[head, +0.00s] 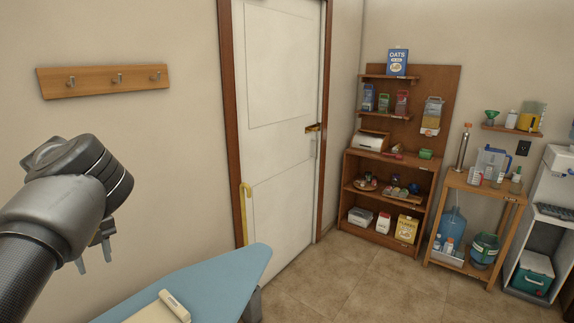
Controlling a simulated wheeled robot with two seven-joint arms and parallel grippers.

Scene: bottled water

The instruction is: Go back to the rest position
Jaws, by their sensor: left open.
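My left gripper (95,255) hangs at the lower left of the head view, pointing down. Its two fingers are apart with nothing visible between them. It is in the air beside the blue board, to its left in the picture. My left arm comes in from the left edge. My right gripper is not in view. Water bottles stand at the far right: a large blue bottle (452,228) and a greenish one (484,250) on the low part of a wooden stand (508,192).
A blue ironing board (225,277) with a cream object (172,305) fills the bottom centre. A white door (278,130) is shut behind it. A wooden shelf (452,90) with groceries stands right of the door. A hook rack (100,82) hangs left. The tiled floor (375,285) is clear.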

